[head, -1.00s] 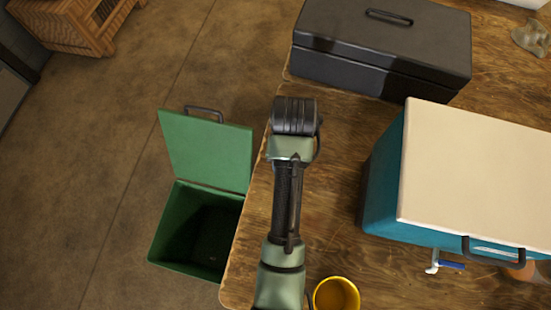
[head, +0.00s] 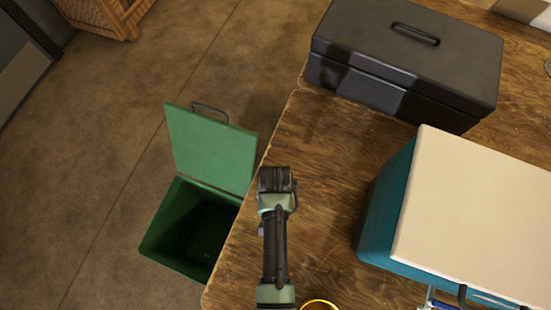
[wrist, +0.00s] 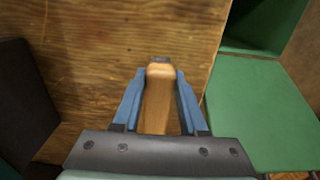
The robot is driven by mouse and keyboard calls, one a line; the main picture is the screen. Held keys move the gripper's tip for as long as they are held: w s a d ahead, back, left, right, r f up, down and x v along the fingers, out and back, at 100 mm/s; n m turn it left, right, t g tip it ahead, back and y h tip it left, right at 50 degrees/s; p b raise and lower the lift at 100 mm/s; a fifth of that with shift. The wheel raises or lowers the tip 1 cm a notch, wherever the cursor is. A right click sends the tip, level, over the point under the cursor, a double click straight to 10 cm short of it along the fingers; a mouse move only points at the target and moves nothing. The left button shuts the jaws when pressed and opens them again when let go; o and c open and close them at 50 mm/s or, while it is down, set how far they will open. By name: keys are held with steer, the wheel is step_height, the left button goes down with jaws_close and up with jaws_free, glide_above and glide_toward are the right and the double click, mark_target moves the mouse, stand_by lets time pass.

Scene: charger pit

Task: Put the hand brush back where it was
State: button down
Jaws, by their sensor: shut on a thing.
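In the wrist view my gripper (wrist: 159,80) has its two blue fingers on either side of a light wooden handle, which I take to be the hand brush (wrist: 157,100). My gripper is shut on it. The bristles do not show. In the head view my arm's end is over the table's left part, beside the green bin, and it hides the fingers and the brush. I cannot tell from these frames where the brush lay before.
The wooden table (head: 325,190) has bare room in its middle. A black toolbox (head: 405,60) stands at the back, a teal cooler with a cream lid (head: 480,205) at the right. A green bin (head: 185,235) with its lid up stands left of the table. A yellow cup (head: 319,304) is in front.

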steer(key=shift+f, duration=1.95)
steer(key=shift+f, duration=0.1)
steer(key=shift+c, duration=2.2)
jaws_free()
